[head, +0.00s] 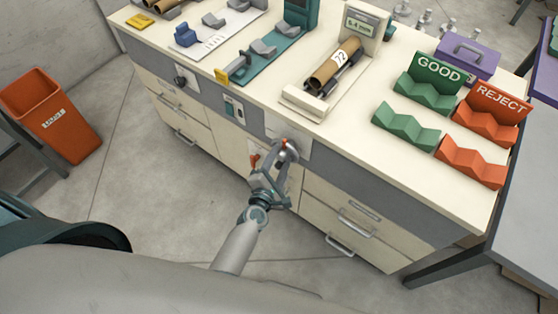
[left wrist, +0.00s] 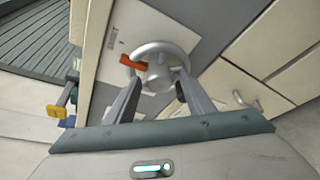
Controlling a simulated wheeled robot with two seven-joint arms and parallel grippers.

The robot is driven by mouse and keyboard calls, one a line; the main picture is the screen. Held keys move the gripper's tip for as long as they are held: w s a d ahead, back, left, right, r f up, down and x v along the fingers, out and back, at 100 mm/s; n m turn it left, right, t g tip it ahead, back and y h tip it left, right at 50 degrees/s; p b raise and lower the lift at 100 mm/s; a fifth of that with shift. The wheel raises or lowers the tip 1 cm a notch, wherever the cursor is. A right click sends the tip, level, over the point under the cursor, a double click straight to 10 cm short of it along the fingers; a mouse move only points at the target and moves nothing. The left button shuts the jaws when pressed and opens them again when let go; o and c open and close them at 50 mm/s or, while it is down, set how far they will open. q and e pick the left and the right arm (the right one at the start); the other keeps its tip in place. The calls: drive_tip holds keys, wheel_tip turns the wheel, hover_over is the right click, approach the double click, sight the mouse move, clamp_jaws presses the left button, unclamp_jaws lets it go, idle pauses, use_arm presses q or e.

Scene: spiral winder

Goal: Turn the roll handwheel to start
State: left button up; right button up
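The grey handwheel (head: 290,150) sits on the cabinet's front panel, partly hidden by my gripper in the head view. In the left wrist view the handwheel (left wrist: 176,50) shows a round rim, a central hub and an orange handle (left wrist: 133,63) pointing left. My left gripper (head: 280,163) is in front of the wheel. In the left wrist view the left gripper (left wrist: 158,84) has its two fingers apart, one on each side below the hub. I cannot tell whether they touch the wheel. My right gripper is not in view.
A brown roll (head: 335,63) lies on a cradle before a gauge (head: 362,22) reading about 5.4 mm. A green GOOD rack (head: 405,125) and an orange REJECT rack (head: 470,160) stand at right. An orange bin (head: 50,118) stands left.

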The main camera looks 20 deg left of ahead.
use_arm(q)
drive_tip(key=shift+s, duration=0.15)
drive_tip(key=b+v, duration=0.2)
drive_tip(key=v, duration=1.5)
drive_tip(key=shift+r, duration=0.15)
drive_tip(key=s+d+f+m+g+h, duration=0.1)
drive_tip(key=s+f+m+g, duration=0.2)
drive_tip(key=f, duration=0.6)
drive_tip(key=s+d+f+m+g, duration=0.1)
drive_tip(key=s+f+m+g, duration=0.1)
drive_tip(key=s+f+m, duration=0.5)
drive_tip(key=d+f+m+g+h, duration=0.1)
drive_tip(key=f+m+g, duration=0.15)
drive_tip(key=f, duration=0.95)
drive_tip(key=s+a+f+m+g+y, duration=0.1)
drive_tip(key=s+a+f+m+g, duration=0.1)
drive_tip(key=s+a+f+m, duration=0.2)
drive_tip(key=s+a+f+m+g, duration=0.2)
drive_tip(key=s+a+f+m, duration=0.2)
drive_tip(key=s+f, duration=0.3)
drive_tip(key=s+a+f+m+g+y, duration=0.1)
drive_tip(key=s+a+f+m+g, duration=0.2)
drive_tip(key=s, duration=0.9)
wheel_tip(320, 180, down, 3)
drive_tip(key=a+m, duration=0.1)
drive_tip(key=m, duration=0.2)
drive_tip(key=shift+a+m+y, duration=0.3)
drive_tip(key=shift+a+m, duration=0.05)
drive_tip(key=shift+a, duration=0.05)
